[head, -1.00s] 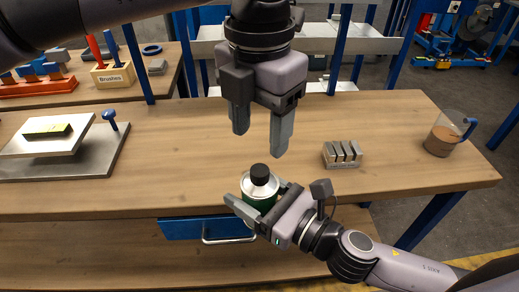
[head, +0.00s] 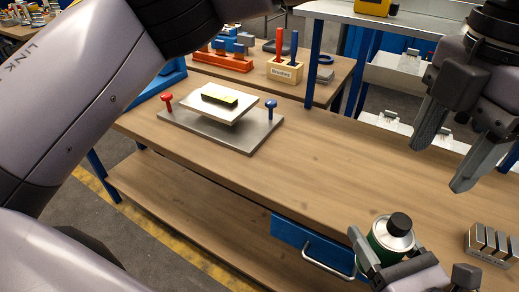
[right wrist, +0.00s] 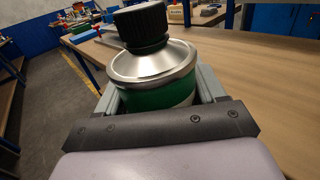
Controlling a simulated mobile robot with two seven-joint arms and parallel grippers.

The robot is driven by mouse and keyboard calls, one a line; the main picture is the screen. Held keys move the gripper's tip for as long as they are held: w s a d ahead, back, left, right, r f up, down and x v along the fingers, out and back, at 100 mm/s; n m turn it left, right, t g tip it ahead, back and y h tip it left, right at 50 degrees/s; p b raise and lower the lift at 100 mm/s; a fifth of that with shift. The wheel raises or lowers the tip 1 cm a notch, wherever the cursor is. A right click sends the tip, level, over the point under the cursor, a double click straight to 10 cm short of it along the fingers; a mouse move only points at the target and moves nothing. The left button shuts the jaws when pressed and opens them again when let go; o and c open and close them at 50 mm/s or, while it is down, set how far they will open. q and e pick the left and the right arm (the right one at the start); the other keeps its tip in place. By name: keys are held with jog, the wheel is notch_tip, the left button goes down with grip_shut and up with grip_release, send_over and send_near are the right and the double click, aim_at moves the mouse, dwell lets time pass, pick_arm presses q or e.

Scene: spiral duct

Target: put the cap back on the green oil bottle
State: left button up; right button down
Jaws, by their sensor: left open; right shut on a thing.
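The green oil bottle (head: 392,238) has a silver top and a green body. It stands roughly upright in my right gripper (head: 378,250), which is shut around its body at the front edge of the bench. A black ribbed cap (head: 400,223) sits on top of the bottle. In the right wrist view the cap (right wrist: 143,27) rests over the neck above the silver shoulder of the bottle (right wrist: 158,88); I cannot tell how tight it is. My left gripper (head: 442,166) is open and empty, above and to the right of the bottle, apart from the cap.
A metal block with slots (head: 490,243) stands right of the bottle. A steel plate (head: 235,138) with red and blue knobs and a yellow-black pad (head: 220,96) lies at the left. The bench middle (head: 330,165) is clear.

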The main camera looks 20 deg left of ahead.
pick_arm(q)
jog(key=s+d+f+g+h, duration=0.2)
jog(key=s+d+g+h, duration=0.6)
jog(key=g+h, duration=0.15)
jog(key=w+a+r+n+t+h, duration=0.1)
jog(key=w+a+n+t+h, duration=0.25)
jog(key=n+h, duration=0.3)
jog(key=w+a+r+n+t+h, duration=0.1)
jog(key=w+a+n+t+h, duration=0.1)
jog(key=w+a+n+h, duration=0.45)
jog(key=w+a+f+n+t, duration=0.4)
jog(key=a+f+n+t, duration=0.2)
jog(key=n+t, duration=0.75)
jog(key=a+f+n+t+y, duration=1.1)
jog(key=a+f+n+y, duration=0.1)
jog(key=a+f+y, duration=0.35)
jog(key=s+a+f+n+g+y, duration=0.2)
jog(key=s+a+f+g+y, duration=0.15)
jog(key=f, duration=0.35)
jog(key=s+a+f+n+g+y, duration=0.2)
jog(key=s+a+f+n, duration=0.15)
jog(key=f, duration=0.45)
jog(key=s+d+f+g, duration=0.3)
jog(key=s+f+g, duration=0.1)
jog(key=s+f, duration=0.4)
jog(key=shift+d+g+h, duration=0.3)
jog(key=shift+d+h, duration=0.05)
